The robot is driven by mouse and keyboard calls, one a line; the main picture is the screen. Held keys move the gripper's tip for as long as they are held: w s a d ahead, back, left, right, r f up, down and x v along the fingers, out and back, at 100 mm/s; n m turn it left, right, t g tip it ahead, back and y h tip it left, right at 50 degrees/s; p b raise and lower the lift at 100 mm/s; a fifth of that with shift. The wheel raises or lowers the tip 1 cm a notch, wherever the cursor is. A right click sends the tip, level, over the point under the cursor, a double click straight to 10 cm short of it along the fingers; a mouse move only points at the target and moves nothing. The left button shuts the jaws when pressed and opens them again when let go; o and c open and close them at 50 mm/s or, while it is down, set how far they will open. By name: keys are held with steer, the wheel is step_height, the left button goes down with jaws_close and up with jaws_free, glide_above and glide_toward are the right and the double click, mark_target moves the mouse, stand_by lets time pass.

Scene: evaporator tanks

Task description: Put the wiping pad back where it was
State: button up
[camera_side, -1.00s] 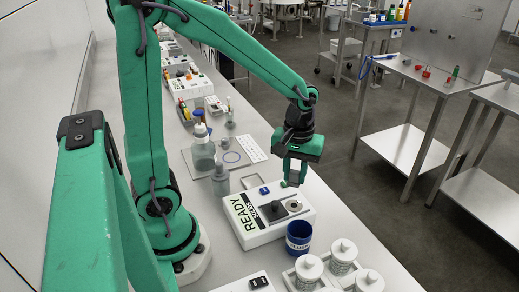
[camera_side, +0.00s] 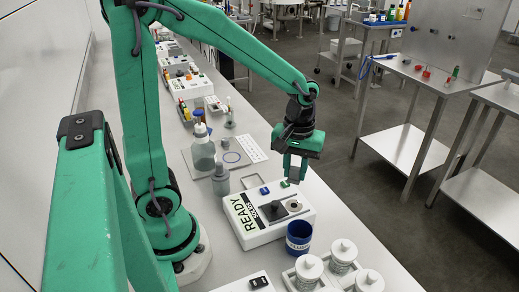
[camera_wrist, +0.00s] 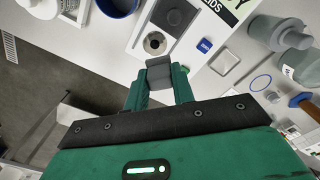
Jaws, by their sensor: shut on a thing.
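My gripper (camera_side: 295,170) is above the bench at the far right end of the white READY box, with its fingers pointing down. In the wrist view its two green fingers (camera_wrist: 159,88) are closed on a grey block, the wiping pad (camera_wrist: 159,73). In the side view the pad (camera_side: 297,174) shows as a grey piece at the fingers.
A blue cup (camera_side: 299,238) and several white jars (camera_side: 343,252) stand in front.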

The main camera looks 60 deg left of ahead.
steer(key=shift+s+a, duration=0.1)
steer(key=s+a+f+n, duration=0.1)
steer(key=s+a+n, duration=0.2)
steer(key=n, duration=0.6)
steer(key=shift+s+a+f, duration=0.2)
steer(key=shift+s+a, duration=0.2)
steer(key=shift+a, duration=0.35)
glide_above(253, 182)
step_height(253, 182, down, 7)
steer(key=shift+f, duration=0.1)
steer(key=shift+f, duration=1.9)
steer(key=shift+f, duration=0.15)
